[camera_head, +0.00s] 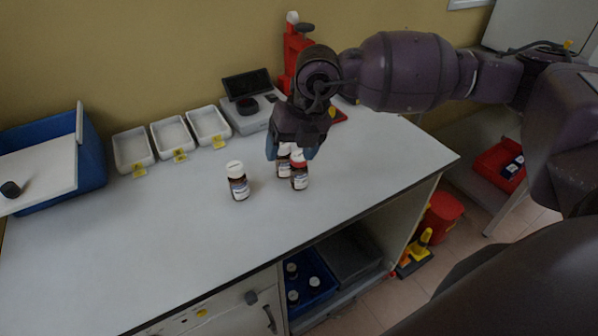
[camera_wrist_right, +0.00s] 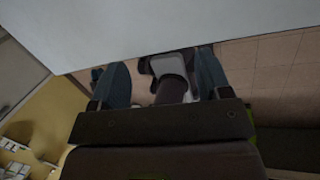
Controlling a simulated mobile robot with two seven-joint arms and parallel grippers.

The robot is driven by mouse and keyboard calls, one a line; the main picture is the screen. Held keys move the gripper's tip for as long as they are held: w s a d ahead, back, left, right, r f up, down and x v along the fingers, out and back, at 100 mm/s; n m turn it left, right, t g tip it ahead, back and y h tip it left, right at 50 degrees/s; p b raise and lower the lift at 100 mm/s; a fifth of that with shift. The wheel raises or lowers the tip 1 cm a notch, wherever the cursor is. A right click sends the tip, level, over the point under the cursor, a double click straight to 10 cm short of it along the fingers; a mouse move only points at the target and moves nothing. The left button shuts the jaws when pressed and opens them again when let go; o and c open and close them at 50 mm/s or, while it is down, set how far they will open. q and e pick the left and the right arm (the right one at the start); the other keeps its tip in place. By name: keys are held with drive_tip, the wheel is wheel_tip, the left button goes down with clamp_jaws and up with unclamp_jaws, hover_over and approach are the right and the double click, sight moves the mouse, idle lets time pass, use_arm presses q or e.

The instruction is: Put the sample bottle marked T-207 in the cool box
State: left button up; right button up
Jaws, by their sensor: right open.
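Three brown sample bottles with white labels stand on the bench: a white-capped one (camera_head: 238,183) apart on the left, a red-capped one (camera_head: 299,174), and another (camera_head: 283,164) close behind it, partly hidden. Label text is too small to read, so I cannot tell which is T-207. A blue box (camera_head: 92,165) with a white lid (camera_head: 38,172) lying slanted across it, likely the cool box, is at the far left. My right gripper (camera_head: 291,153) points down at the two close bottles, open. Its spread fingers show in the wrist view (camera_wrist_right: 160,88), with no bottle visible between them. My left gripper is out of view.
Several white trays (camera_head: 172,136) with yellow tags line the back. A scale-like device (camera_head: 250,115) and a red stand (camera_head: 297,50) are behind my right gripper. Below the bench, a blue crate (camera_head: 312,285) holds several bottles. The bench front is clear.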

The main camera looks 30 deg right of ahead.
sight(299, 155)
drive_tip(key=w+d+t+h, duration=0.3)
drive_tip(key=w+d+h, duration=0.1)
drive_tip(key=d, duration=0.1)
drive_tip(key=x, duration=1)
drive_tip(key=shift+s+a+f, duration=0.15)
drive_tip(key=shift+s+f, duration=0.05)
drive_tip(key=shift+f, duration=0.1)
clamp_jaws()
